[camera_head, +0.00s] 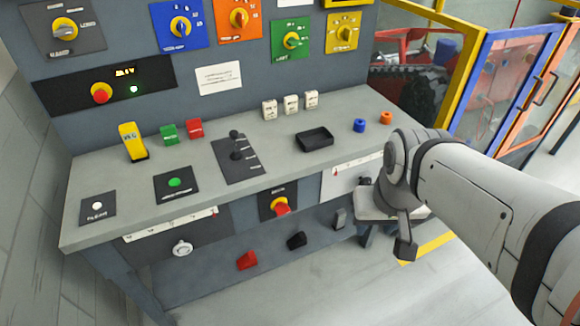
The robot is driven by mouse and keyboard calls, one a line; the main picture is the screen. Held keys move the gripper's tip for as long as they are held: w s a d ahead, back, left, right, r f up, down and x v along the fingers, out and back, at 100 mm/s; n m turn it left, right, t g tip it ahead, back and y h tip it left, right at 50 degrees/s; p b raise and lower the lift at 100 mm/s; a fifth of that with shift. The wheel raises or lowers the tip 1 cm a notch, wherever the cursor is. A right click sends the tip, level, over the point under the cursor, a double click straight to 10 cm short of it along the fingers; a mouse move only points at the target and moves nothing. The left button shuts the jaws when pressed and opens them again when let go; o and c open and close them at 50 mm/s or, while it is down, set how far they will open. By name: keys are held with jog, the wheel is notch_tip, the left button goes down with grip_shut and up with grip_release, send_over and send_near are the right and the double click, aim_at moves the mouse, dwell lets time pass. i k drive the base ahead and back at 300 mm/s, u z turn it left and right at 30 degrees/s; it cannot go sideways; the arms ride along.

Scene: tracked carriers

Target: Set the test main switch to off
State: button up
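A red rotary knob (281,208) on a dark plate is on the front face of the grey console, below its top edge. Another red knob (101,93) is on a black panel on the upright back wall, beside a lit green lamp (134,89). The lettering is too small to tell which one is the test main switch, and I cannot tell either setting. My arm comes in from the right, and its dark end, my gripper (405,250), hangs down in front of the console's right side, apart from both knobs.
The console top (215,136) carries a yellow block (132,142), a black tray (314,138), several small blocks and rings. Several coloured rotary switches line the back wall. A red wedge (247,260) and a black one (297,240) sit low. A yellow-framed fence (468,75) stands right.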

aim_at(281, 208)
jog(key=z, duration=0.05)
jog(key=k, duration=0.75)
jog(key=u, duration=1.35)
jog(key=i, duration=0.5)
